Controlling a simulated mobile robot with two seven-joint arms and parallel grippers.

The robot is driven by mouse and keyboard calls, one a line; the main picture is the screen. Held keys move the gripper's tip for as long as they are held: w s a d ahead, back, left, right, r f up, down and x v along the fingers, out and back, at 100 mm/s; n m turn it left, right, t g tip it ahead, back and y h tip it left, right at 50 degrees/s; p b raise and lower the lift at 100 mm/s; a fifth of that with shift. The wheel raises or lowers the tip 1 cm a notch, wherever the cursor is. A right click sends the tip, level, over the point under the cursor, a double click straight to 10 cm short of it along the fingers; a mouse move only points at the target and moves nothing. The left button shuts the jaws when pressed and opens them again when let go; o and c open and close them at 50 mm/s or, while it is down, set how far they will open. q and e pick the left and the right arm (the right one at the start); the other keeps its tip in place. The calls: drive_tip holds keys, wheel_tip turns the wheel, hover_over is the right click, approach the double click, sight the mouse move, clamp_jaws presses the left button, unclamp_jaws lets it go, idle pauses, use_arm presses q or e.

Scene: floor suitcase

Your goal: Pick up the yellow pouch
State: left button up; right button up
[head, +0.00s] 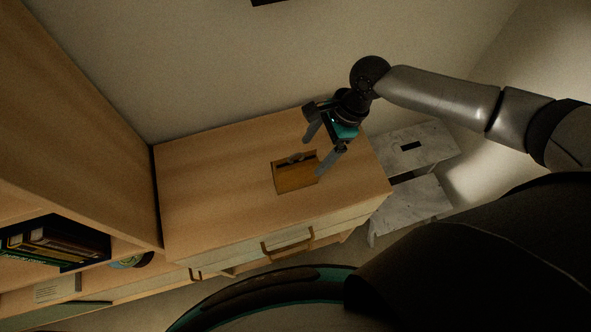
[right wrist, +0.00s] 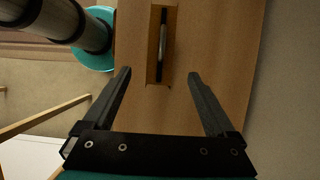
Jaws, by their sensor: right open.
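The yellow pouch (head: 296,177) stands on the wooden dresser top, an orange-yellow block shape with a dark item at its upper edge. My right gripper (head: 319,147) is open above and just to the right of the pouch in the head view, with nothing between its fingers. In the right wrist view the pouch (right wrist: 161,50) shows from above as a narrow open shape with a dark and pale item in it. It lies ahead of the open fingertips (right wrist: 161,73) and between their lines. My left gripper is not in view.
The dresser top (head: 215,185) is otherwise clear. A tall wooden shelf (head: 90,130) with books (head: 60,243) stands at the left. A wall rises behind the dresser. A grey marbled step stool (head: 415,200) stands to the right.

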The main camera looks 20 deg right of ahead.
sight(311, 157)
drive_tip(key=x, duration=0.3)
drive_tip(key=shift+f, duration=0.15)
drive_tip(key=shift+b+x, duration=0.35)
drive_tip(key=shift+x, duration=0.5)
drive_tip(key=b+x, duration=0.1)
drive_tip(key=x, duration=0.3)
drive_tip(key=shift+s+a+f, duration=0.1)
drive_tip(key=shift+a+f, duration=0.1)
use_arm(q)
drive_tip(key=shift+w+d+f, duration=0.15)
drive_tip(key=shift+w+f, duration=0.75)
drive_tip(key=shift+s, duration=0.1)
use_arm(e)
drive_tip(key=c, duration=0.3)
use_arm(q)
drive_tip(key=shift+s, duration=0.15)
use_arm(e)
clamp_jaws()
